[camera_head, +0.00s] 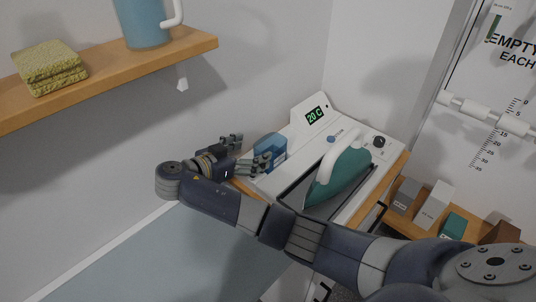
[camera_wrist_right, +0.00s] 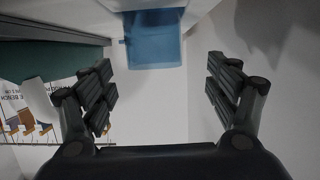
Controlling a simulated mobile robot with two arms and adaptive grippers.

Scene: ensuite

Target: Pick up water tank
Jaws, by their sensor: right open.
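The blue water tank (camera_head: 270,147) sits at the left side of the white ironing station (camera_head: 366,149), partly hidden by a finger of my right gripper. In the right wrist view the tank (camera_wrist_right: 153,42) shows ahead, at the top between the two fingers. My right gripper (camera_head: 247,151) is open and empty, close in front of the tank. In the wrist view its fingers (camera_wrist_right: 160,82) stand wide apart with a gap to the tank. Contact with the tank cannot be told from the head view. My left gripper is not in view.
A teal iron (camera_head: 341,172) rests on the station, right of the tank. A wooden shelf (camera_head: 110,80) on the left wall holds a blue jug (camera_head: 143,25) and folded yellow cloths (camera_head: 48,66). Several boxes (camera_head: 434,205) stand on a lower wooden shelf at right.

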